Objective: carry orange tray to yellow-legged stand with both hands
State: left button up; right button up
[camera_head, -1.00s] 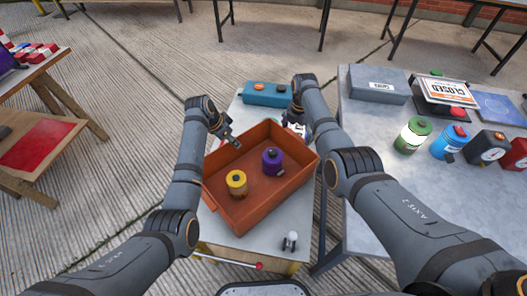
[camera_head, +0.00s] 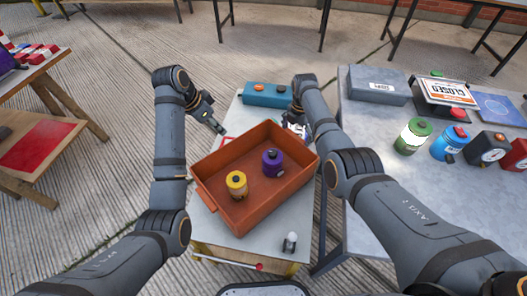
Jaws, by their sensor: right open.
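The orange tray (camera_head: 222,207) rests on a small light-topped stand (camera_head: 220,241) whose front leg parts show yellow. A yellow canister (camera_head: 236,184) and a purple canister (camera_head: 272,162) are inside the tray, both upright. My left gripper (camera_head: 219,129) is above and beyond the tray's far left side, apart from its rim; whether its fingers are open is unclear. My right gripper (camera_head: 296,130) is at the tray's far right rim, open, partly hidden behind its own wrist; contact with the rim cannot be made out.
A blue box (camera_head: 267,94) with orange knobs lies at the stand's far end. A small white-topped object (camera_head: 290,243) stands near its front edge. The grey table (camera_head: 385,160) at right holds cans, gauges and a sign. A wooden bench (camera_head: 52,119) is at left, with open floor between.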

notch_tip(320, 180, up, 12)
dwell(0.3)
pick_arm(q)
jog(key=p+v, duration=0.9)
jog(key=p, duration=0.3)
pick_arm(e)
notch_tip(320, 180, up, 12)
jog(key=shift+r, duration=0.15)
pick_arm(q)
jog(key=shift+p, duration=0.3)
